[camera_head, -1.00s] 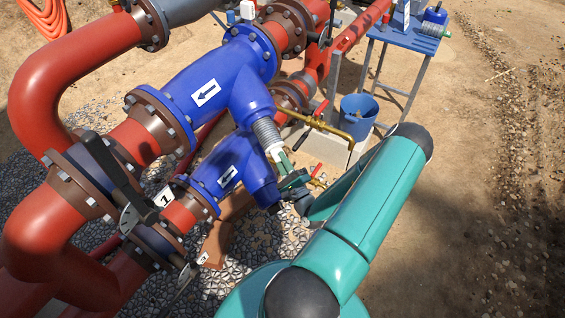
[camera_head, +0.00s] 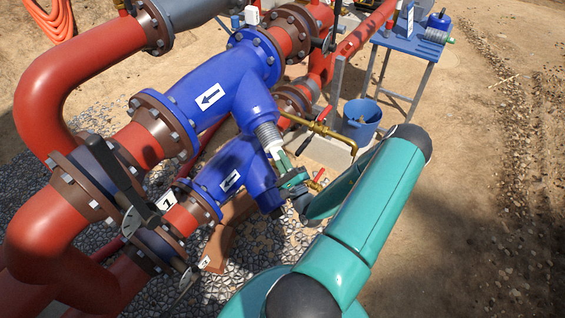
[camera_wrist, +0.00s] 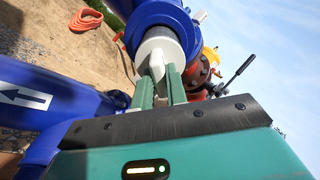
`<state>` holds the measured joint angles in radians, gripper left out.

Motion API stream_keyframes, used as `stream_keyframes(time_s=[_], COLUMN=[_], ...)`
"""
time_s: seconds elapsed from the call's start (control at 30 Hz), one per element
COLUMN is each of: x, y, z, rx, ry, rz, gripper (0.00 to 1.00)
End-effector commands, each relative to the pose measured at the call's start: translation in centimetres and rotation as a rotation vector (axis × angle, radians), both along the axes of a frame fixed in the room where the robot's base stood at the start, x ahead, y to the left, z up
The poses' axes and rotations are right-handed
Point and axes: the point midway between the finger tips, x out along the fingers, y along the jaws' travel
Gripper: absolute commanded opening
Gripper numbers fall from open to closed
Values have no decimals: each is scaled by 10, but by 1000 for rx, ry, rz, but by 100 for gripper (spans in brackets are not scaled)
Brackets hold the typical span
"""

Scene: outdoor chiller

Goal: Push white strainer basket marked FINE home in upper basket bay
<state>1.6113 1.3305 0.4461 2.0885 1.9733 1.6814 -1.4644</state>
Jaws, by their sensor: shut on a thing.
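The white strainer basket (camera_wrist: 157,50) shows in the wrist view between my fingertips and the mouth of the upper blue strainer body (camera_wrist: 150,14). In the head view its grey mesh part (camera_head: 267,133) sticks out of the lower end of the upper blue branch (camera_head: 255,100), so it sits partly inside the bay. My gripper (camera_wrist: 158,75) is shut on the basket's white end, with green fingers on both sides. In the head view my gripper (camera_head: 283,162) is just below the basket. The FINE marking cannot be read.
The lower blue strainer (camera_head: 235,175) lies just below, close to my gripper. A brass pipe with a valve (camera_head: 318,128) runs close on the right. A blue bucket (camera_head: 361,115) and a blue table (camera_head: 410,40) stand behind. Open dirt lies to the right.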

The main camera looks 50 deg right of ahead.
Motion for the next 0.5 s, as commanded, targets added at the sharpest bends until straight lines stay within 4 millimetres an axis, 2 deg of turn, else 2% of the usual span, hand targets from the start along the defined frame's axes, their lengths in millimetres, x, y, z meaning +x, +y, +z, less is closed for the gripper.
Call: stream_keyframes(time_s=[0.5], x=[4], y=[-2], z=[2], rx=[-1], ry=[-1], rz=[0], gripper=[0])
